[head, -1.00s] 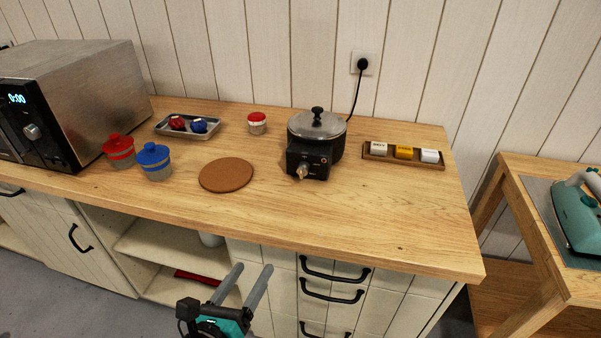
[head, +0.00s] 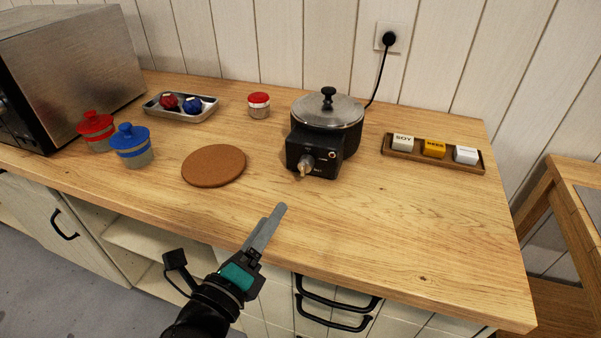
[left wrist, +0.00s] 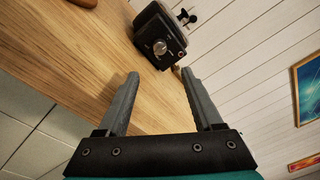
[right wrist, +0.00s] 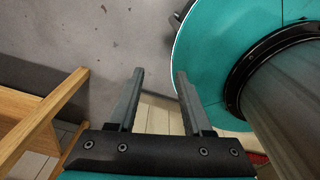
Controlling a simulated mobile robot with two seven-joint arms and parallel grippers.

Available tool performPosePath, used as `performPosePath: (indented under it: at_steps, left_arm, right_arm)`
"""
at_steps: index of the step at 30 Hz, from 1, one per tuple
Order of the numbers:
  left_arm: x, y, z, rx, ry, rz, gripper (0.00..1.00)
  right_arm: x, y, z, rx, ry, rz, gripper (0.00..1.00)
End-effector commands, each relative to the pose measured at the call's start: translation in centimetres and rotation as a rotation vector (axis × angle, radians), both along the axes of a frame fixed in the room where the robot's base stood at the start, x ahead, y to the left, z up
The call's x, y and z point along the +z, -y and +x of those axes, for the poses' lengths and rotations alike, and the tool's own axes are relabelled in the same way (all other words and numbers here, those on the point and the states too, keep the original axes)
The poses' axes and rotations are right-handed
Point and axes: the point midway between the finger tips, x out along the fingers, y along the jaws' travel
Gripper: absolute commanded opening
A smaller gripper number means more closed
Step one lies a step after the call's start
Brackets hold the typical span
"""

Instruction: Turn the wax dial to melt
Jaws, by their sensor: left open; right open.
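The wax melter is a black pot (head: 327,118) with a metal lid, standing at the middle back of the wooden counter. Its black control box (head: 315,155) faces the front and carries a metal dial (head: 306,166). The dial (left wrist: 160,47) also shows in the left wrist view, beyond the fingertips. My left gripper (head: 272,222) is open and empty, over the counter's front edge, in front of and apart from the dial. My right gripper (right wrist: 157,75) is open and empty, seen only in its own wrist view, over the floor beside my base.
A cork mat (head: 214,165) lies left of the melter. A red-lidded jar (head: 259,106), a metal tray (head: 183,112), a blue-lidded jar (head: 132,147) and a microwave (head: 65,75) stand further left. A wooden block holder (head: 400,154) is at right. The counter before the melter is clear.

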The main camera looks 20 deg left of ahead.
Motion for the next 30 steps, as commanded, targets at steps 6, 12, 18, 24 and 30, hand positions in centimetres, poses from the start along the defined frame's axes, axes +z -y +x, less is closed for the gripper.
performPosePath:
  at_steps: [6,12,18,24,30]
  left_arm:
    - [0.2,0.4,2.9,-0.002,0.003,0.003,0.67]
    - [0.1,0.6,5.6,0.000,0.003,0.005,0.67]
    - [0.1,0.9,8.3,0.000,0.003,0.005,0.67]
    - [0.1,1.2,11.0,0.000,0.002,0.005,0.67]
    - [0.0,1.4,12.8,0.000,0.000,0.003,0.67]
  right_arm:
    - [0.4,-0.4,0.0,0.001,0.000,0.005,0.50]
    - [0.5,-1.5,0.1,0.001,0.000,0.019,0.50]
    - [0.5,-1.9,0.1,0.002,0.001,0.025,0.50]
    - [0.3,-1.8,0.2,0.002,0.003,0.023,0.50]
    - [0.1,-1.2,0.4,0.002,0.007,0.016,0.50]
